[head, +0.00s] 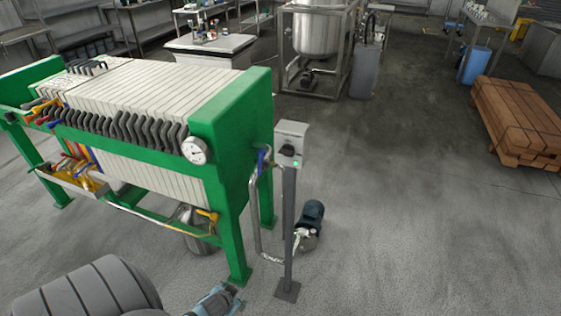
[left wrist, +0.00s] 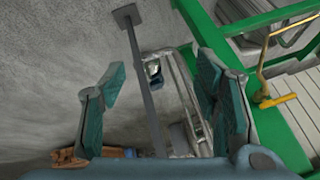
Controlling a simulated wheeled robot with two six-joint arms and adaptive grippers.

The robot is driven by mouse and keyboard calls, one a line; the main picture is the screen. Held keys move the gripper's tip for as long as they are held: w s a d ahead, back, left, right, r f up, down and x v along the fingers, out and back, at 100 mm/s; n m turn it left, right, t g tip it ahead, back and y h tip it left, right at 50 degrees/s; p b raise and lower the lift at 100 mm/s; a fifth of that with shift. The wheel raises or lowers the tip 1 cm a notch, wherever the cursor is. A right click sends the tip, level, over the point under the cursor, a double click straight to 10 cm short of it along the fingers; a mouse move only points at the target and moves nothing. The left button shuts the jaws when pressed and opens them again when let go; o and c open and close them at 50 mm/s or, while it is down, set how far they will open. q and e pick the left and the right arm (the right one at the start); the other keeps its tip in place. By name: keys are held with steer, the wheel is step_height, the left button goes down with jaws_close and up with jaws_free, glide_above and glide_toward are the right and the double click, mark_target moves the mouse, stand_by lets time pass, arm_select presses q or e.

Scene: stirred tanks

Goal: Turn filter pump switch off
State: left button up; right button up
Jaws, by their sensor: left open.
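The switch box (head: 291,143) is a light grey box on top of a dark post (head: 289,235), right of the green filter press. A black knob (head: 288,150) sits on its front face, with a small green light (head: 296,163) below it. The exact angle of the knob is too small to tell. The blue and steel pump (head: 311,222) stands on the floor behind the post. My left gripper (head: 222,296) shows partly at the bottom edge, below and left of the box. In the left wrist view my left gripper (left wrist: 160,95) is open and empty, and the post (left wrist: 141,75) appears beyond its fingers.
The green filter press (head: 230,150) fills the left, its near leg close to the post. A curved pipe (head: 254,215) runs beside the post. A wooden stack (head: 520,120) lies far right. The floor right of the post is clear.

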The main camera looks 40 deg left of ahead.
arm_select(q)
steer(key=w+a+r+t+y+b, duration=0.1)
steer(key=w+a+r+t+b, duration=0.25)
steer(key=w+r, duration=0.65)
steer(key=n+t+y+b, duration=0.2)
steer(key=n+t+b, duration=0.1)
steer(key=t+b, duration=0.45)
glide_toward(285, 155)
steer(key=shift+t+h, duration=0.3)
steer(key=shift+h, duration=0.1)
steer(key=x, duration=0.4)
steer(key=b+x, duration=0.1)
steer(key=x, duration=0.3)
steer(key=shift+a+f, duration=0.25)
steer(key=shift+w+a, duration=0.25)
steer(key=shift+w, duration=0.3)
arm_select(e)
step_height(285, 155, down, 15)
steer(key=shift+s, duration=0.3)
arm_select(q)
steer(key=shift+c, duration=0.4)
arm_select(e)
steer(key=shift+f, duration=0.1)
